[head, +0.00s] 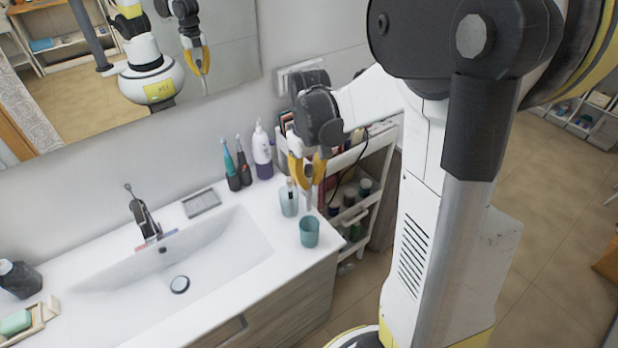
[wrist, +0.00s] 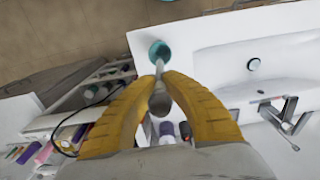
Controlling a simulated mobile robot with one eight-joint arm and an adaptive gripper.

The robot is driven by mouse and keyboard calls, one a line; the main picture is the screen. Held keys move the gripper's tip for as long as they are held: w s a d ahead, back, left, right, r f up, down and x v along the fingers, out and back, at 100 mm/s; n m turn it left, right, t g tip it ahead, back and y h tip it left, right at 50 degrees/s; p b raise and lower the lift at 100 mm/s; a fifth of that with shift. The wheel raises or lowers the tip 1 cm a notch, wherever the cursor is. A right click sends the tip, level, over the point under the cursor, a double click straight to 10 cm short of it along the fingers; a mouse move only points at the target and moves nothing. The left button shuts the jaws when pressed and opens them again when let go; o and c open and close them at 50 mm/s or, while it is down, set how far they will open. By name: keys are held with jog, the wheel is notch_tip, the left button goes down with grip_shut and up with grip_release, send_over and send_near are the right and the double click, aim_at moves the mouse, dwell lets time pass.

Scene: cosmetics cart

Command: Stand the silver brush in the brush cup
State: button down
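My gripper (head: 306,172) is above the right end of the white counter, pointing down. In the wrist view its yellow fingers (wrist: 161,78) close around the silver brush (wrist: 159,98). The brush is roughly upright, and part of it shows below the fingers in the head view (head: 308,194). The teal cup (head: 309,233) stands open on the counter near the front right corner. It also shows in the wrist view (wrist: 159,48), just beyond the brush's far end. The brush appears above the cup's level and apart from it in the head view.
A pale blue container (head: 289,202) stands close behind the teal cup. Toothbrushes (head: 238,165) and a white-and-purple bottle (head: 262,152) stand near the wall. The sink basin (head: 190,255) lies left. A filled white cart (head: 358,190) stands right, beyond the counter's edge.

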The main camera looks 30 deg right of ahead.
aim_at(309, 210)
jog(key=shift+s+f+b, duration=0.1)
jog(key=shift+f+b, duration=4.3)
jog(key=shift+f, duration=1.35)
jog(key=c, duration=1.5)
grip_release()
jog(key=shift+r, duration=0.1)
notch_tip(309, 210, up, 12)
jog(key=shift+f, duration=0.1)
